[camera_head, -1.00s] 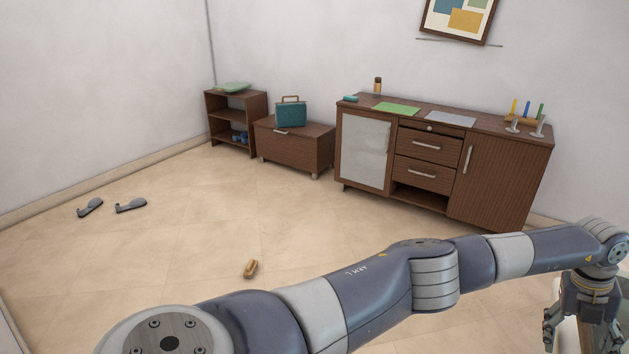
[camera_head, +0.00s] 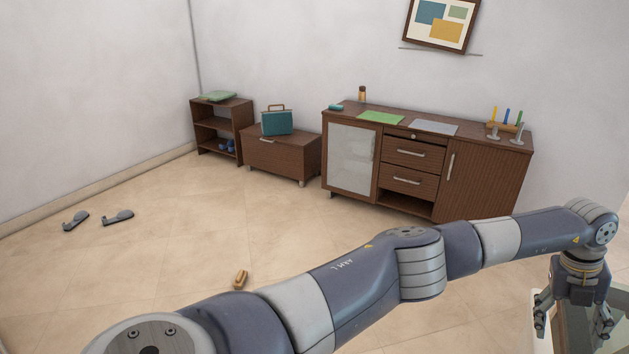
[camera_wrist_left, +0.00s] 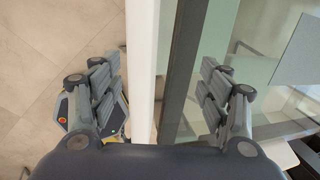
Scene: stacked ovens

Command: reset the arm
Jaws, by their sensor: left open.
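My left arm (camera_head: 350,280) reaches across the bottom of the head view, from the lower left to the right edge. My left gripper (camera_head: 572,328) hangs from its end, fingers down and apart, with nothing between them. It is in front of a glass-sided structure at the lower right corner. In the left wrist view the two fingers (camera_wrist_left: 158,110) are wide apart, with a white edge and a dark frame below and between them. My right gripper is in neither view.
A glass panel with a dark frame (camera_wrist_left: 185,65) lies close under the gripper. A brown sideboard (camera_head: 485,185), a low chest (camera_head: 280,155) and a shelf (camera_head: 222,125) stand along the wall.

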